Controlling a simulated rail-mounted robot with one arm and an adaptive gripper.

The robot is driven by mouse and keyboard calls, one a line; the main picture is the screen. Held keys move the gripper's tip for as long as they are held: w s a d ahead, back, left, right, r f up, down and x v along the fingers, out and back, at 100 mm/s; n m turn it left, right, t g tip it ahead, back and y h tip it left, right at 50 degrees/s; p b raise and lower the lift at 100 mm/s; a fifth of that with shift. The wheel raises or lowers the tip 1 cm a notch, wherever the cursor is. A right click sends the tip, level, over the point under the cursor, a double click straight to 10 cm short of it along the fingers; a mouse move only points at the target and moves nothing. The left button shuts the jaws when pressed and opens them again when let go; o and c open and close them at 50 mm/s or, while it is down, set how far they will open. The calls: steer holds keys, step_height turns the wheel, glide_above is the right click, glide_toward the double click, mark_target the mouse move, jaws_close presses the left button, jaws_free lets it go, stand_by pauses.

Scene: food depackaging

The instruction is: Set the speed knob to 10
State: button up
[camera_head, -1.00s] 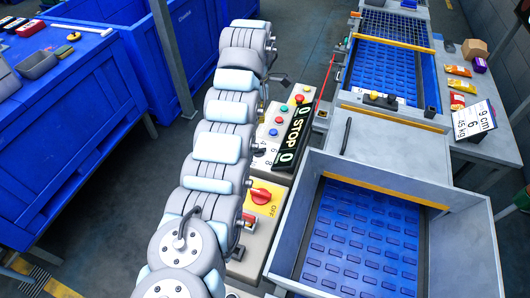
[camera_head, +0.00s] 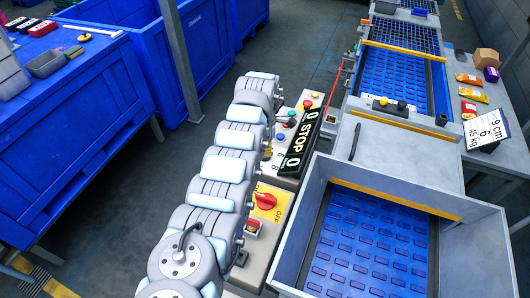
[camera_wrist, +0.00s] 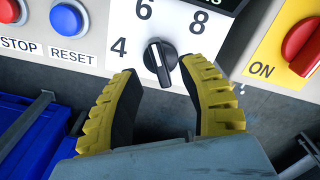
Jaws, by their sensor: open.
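The speed knob (camera_wrist: 160,57) is black with a white pointer line and sits on a white dial plate (camera_wrist: 180,14) in the wrist view. The numbers 4, 6 and 8 show around it, and the pointer leans up toward 6. No 10 can be read. My gripper (camera_wrist: 161,69) is open, its two yellow and black fingers at the knob's lower left and right with the knob between their tips. I cannot tell whether they touch it. In the head view my arm hides the gripper and most of the dial.
The display (camera_head: 301,140) reads STOP with zeros. Blue RESET (camera_wrist: 69,17) and red STOP (camera_wrist: 10,11) buttons lie left of the knob. A red rotary switch (camera_wrist: 303,46) on yellow lies right. A conveyor box (camera_head: 462,206) stands close to the panel.

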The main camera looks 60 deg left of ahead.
steer(key=shift+f, duration=1.45)
jaws_close()
